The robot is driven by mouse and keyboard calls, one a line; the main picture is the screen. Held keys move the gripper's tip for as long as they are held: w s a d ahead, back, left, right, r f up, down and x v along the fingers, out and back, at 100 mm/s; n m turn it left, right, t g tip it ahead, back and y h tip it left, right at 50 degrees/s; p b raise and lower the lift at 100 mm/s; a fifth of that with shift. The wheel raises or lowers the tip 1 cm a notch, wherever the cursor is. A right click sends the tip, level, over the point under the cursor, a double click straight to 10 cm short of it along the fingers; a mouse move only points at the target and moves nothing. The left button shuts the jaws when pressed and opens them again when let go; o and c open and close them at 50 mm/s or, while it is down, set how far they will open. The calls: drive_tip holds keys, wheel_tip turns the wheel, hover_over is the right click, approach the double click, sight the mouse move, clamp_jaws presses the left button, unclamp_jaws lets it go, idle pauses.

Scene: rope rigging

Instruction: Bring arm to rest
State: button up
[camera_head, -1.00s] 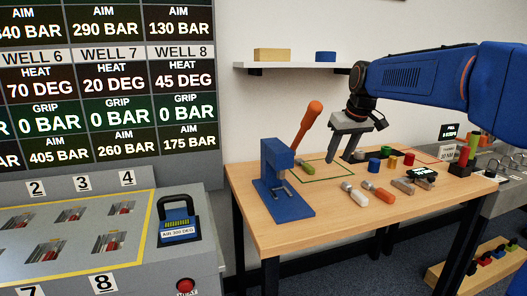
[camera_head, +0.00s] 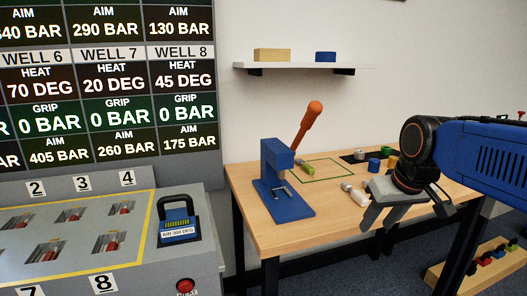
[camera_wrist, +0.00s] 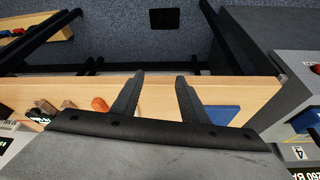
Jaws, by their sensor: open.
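My gripper (camera_head: 402,222) is open and empty in the head view. It is in front of the right part of the wooden table (camera_head: 250,205), with its fingers pointing down. My blue arm comes in from the right edge and hides the table's right side. In the wrist view my gripper (camera_wrist: 158,85) shows two spread fingers with nothing between them, over the table's edge (camera_wrist: 160,92). An orange-ended piece (camera_wrist: 99,104) lies to one side of the fingers, and the blue press base (camera_wrist: 220,113) to the other.
The blue press (camera_head: 282,180) with an orange lever stands at the table's left. Several small coloured blocks (camera_head: 374,164) lie farther back. A console (camera_head: 120,262) stands at the left. A wall shelf (camera_head: 300,67) holds two blocks. A low wooden rack (camera_head: 485,262) is at the lower right.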

drive_tip(key=s+d+f+m, duration=0.1)
drive_tip(key=s+f, duration=1)
drive_tip(key=s, duration=0.3)
drive_tip(key=shift+d+h, duration=0.3)
drive_tip(key=shift+d, duration=0.05)
